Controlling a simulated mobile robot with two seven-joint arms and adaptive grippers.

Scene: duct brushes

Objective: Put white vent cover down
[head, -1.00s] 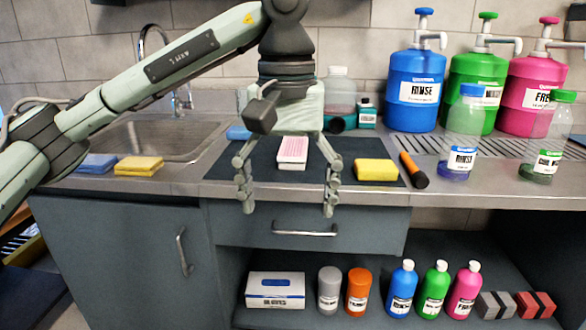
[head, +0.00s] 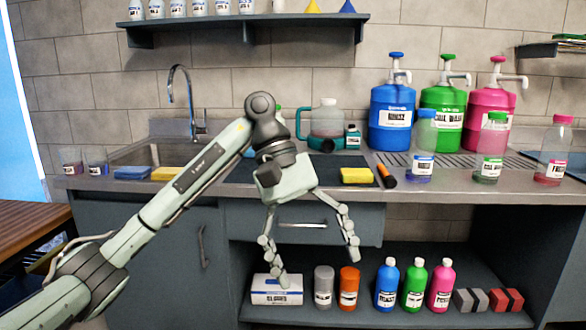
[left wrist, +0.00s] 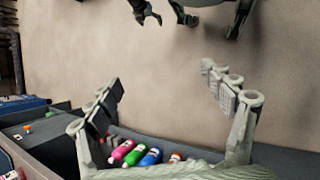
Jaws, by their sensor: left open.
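I see no white vent cover for certain in the views now. A white, pink-striped piece lay on the dark mat (head: 236,170) a second ago; that spot is now behind my left gripper. My left gripper (head: 319,271) is open and empty, fingers spread downward in front of the drawer and lower shelf. In the left wrist view its fingers (left wrist: 162,85) stand wide apart with only bare floor between them. Parts of mine at the top of that view may be my right gripper, but their state is unclear.
A yellow sponge (head: 356,175) and an orange-black tool (head: 386,176) lie on the counter. Pump jugs (head: 390,118) stand behind. The shelf below holds a white box (head: 277,296) and several bottles (head: 387,285). The sink (head: 150,153) is at left.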

